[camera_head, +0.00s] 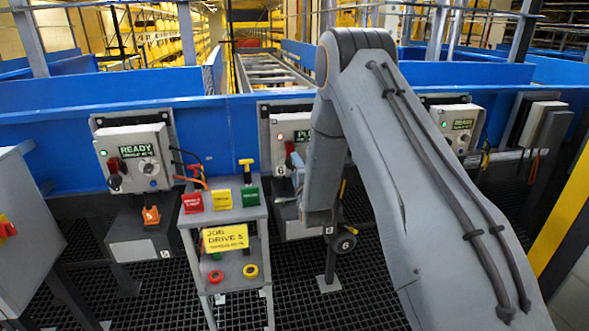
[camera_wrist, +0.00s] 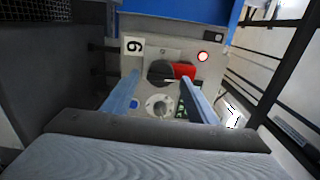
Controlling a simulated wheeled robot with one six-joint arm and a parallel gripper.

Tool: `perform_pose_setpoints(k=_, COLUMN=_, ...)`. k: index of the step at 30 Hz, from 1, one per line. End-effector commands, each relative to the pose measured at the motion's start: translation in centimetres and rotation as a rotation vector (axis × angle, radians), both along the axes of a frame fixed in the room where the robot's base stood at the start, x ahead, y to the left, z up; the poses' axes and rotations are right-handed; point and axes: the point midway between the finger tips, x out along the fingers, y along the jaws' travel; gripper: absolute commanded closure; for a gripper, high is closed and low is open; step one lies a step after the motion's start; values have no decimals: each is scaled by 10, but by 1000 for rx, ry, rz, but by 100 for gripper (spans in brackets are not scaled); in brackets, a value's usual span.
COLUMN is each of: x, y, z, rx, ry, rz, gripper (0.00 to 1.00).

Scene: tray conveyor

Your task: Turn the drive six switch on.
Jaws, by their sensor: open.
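The drive six box (camera_wrist: 214,48) fills the middle of the wrist view, with a number plate (camera_wrist: 134,46) reading as a 6 or 9. On it is a dark round switch (camera_wrist: 160,72) with a red part (camera_wrist: 184,71) beside it. A lamp (camera_wrist: 203,57) glows red. My gripper (camera_wrist: 160,80) is open, its fingers on either side of the switch area, with nothing between them; contact cannot be told.
A left box (camera_head: 123,134) and a right box (camera_head: 478,126) both show READY. A stand (camera_head: 218,215) with red, yellow and green holders and a yellow job sign (camera_head: 225,238) is front left of the middle box. A grey cabinet (camera_head: 20,230) stands far left.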

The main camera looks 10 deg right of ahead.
Motion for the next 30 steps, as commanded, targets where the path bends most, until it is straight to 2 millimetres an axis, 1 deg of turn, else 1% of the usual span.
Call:
perform_pose_setpoints(k=6, x=-36, y=0, z=-1, rx=0, ry=2, rz=-1, gripper=47)
perform_pose_setpoints(k=9, x=-51, y=-1, z=-1, rx=0, ry=2, rz=-1, gripper=47)
perform_pose_setpoints(k=12, x=-61, y=-1, z=-1, rx=0, ry=2, rz=-1, gripper=47)
perform_pose_setpoints(k=17, x=-68, y=-1, z=0, rx=0, ry=1, rz=-1, gripper=47)
perform_pose_setpoints(k=26, x=-68, y=-1, z=1, rx=-6, ry=6, rz=-1, gripper=47)
perform_pose_setpoints(k=30, x=-71, y=-1, z=2, rx=-87, ry=86, rz=2, gripper=47)
